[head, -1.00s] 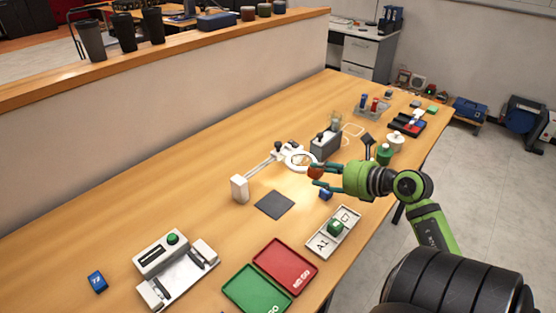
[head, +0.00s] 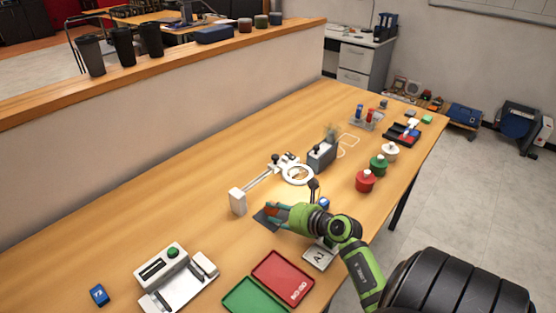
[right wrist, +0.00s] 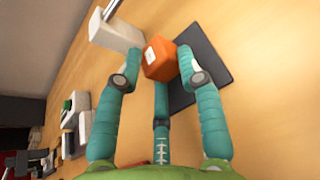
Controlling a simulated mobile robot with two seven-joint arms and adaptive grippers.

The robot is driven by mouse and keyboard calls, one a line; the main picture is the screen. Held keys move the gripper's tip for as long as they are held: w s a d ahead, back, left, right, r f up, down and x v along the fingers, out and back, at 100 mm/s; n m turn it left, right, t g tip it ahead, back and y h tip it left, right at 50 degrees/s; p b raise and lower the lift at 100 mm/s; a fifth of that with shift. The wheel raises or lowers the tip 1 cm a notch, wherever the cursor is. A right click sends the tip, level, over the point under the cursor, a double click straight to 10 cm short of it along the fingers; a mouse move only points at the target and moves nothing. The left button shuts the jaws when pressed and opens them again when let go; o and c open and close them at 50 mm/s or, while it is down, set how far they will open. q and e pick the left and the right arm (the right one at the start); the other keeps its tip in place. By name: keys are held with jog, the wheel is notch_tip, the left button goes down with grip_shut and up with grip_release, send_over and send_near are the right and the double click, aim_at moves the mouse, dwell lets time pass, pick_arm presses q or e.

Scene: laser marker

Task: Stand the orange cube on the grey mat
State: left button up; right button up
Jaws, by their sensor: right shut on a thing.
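My right gripper (head: 276,214) is shut on the orange cube (head: 272,208) at the grey mat (head: 262,219). In the right wrist view, the orange cube (right wrist: 158,64) sits between the teal fingers of the gripper (right wrist: 160,82), with a white label on one face. The grey mat (right wrist: 210,66) lies behind and to the right of the cube in that view. The gripper hides part of the mat in the head view. I cannot tell whether the cube touches the mat or hangs just above it. My left gripper is not in view.
A white post (head: 237,201) with a rod and ring stands close behind the mat. A blue cube (head: 324,203) and a labelled tray (head: 320,257) are by my right arm. Red (head: 284,277) and green (head: 250,297) trays lie in front. Table left of the mat is clear.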

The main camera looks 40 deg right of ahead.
jog(key=shift+f+b, duration=0.4)
jog(key=shift+f, duration=0.15)
jog(key=o, duration=0.7)
jog(key=shift+s+f, duration=0.1)
jog(key=shift+c, duration=0.2)
jog(key=shift+r+p, duration=0.4)
jog(key=shift+r, duration=0.15)
jog(key=shift+s+r, duration=0.15)
jog(key=shift+s, duration=0.1)
jog(key=b+v, duration=0.1)
jog(key=v, duration=0.9)
jog(key=shift+b, duration=0.4)
jog(key=shift+s+r, duration=0.4)
jog(key=shift+s, duration=0.2)
